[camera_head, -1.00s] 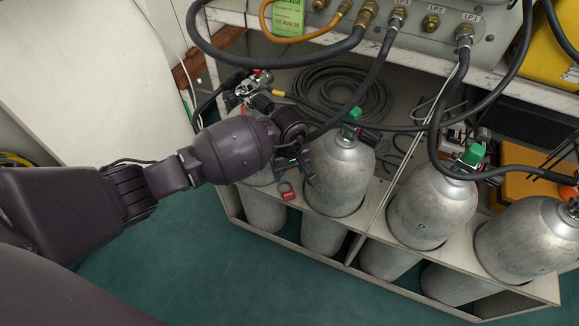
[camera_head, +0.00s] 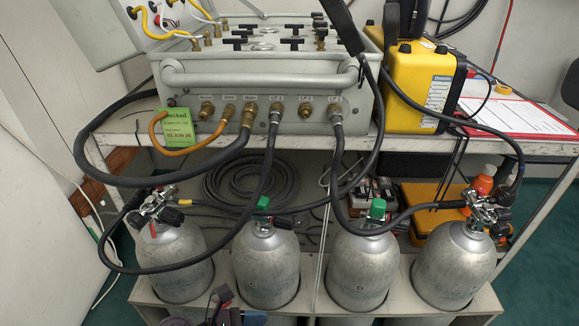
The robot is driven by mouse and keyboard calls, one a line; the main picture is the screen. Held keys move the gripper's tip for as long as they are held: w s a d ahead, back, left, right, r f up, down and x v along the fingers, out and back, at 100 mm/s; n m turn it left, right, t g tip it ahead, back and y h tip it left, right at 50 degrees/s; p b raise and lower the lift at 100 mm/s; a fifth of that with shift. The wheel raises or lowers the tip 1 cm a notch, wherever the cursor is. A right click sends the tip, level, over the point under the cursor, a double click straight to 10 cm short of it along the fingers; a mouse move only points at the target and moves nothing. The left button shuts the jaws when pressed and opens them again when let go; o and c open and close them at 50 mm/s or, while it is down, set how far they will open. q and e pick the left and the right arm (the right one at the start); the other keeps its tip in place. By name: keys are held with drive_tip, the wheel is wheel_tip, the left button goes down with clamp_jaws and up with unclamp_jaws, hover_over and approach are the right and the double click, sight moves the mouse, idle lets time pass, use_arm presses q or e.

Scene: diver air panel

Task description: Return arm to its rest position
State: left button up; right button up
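My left gripper (camera_head: 230,310) shows only in part at the bottom edge, in front of the gap between the first and second cylinders from the left. Its dark fingers point up, and most of the arm is below the picture. I cannot tell whether it is open or shut or holds anything. My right gripper is not in view. The far-left cylinder (camera_head: 175,265) has a metal valve fitting (camera_head: 155,207) with a hose. The second cylinder (camera_head: 266,265) and third cylinder (camera_head: 362,270) have green-topped valves. The far-right cylinder (camera_head: 455,265) has a fitting (camera_head: 485,212) with a hose.
The grey air panel (camera_head: 265,85) stands on a white bench (camera_head: 120,138) above the cylinders, with black hoses hanging in front. A yellow case (camera_head: 425,85) and a red-edged clipboard (camera_head: 515,117) are to its right. A coiled hose (camera_head: 250,180) lies on the shelf.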

use_arm(q)
drive_tip(key=s+a+r+n+t+y, duration=0.1)
drive_tip(key=s+a+n+t+y, duration=0.4)
drive_tip(key=n, duration=0.7)
drive_tip(key=s+a+r+n+t+y, duration=0.25)
drive_tip(key=a+n, duration=0.35)
drive_tip(key=n, duration=0.5)
drive_tip(key=s+a+r+n+t+y, duration=0.1)
drive_tip(key=s+a+n+t+y, duration=0.4)
drive_tip(key=n, duration=0.7)
drive_tip(key=s+a+f+n+g, duration=0.2)
drive_tip(key=s+a+n+g, duration=0.3)
drive_tip(key=s+n, duration=0.55)
wheel_tip(320, 180, up, 10)
drive_tip(key=n+y+p, duration=0.1)
drive_tip(key=n+p, duration=0.1)
drive_tip(key=p, duration=1.3)
drive_tip(key=shift+r, duration=0.15)
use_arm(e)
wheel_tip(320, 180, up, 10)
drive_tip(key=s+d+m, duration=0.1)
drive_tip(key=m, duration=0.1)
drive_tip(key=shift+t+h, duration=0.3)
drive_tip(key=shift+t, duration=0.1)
use_arm(q)
drive_tip(key=shift+t, duration=0.25)
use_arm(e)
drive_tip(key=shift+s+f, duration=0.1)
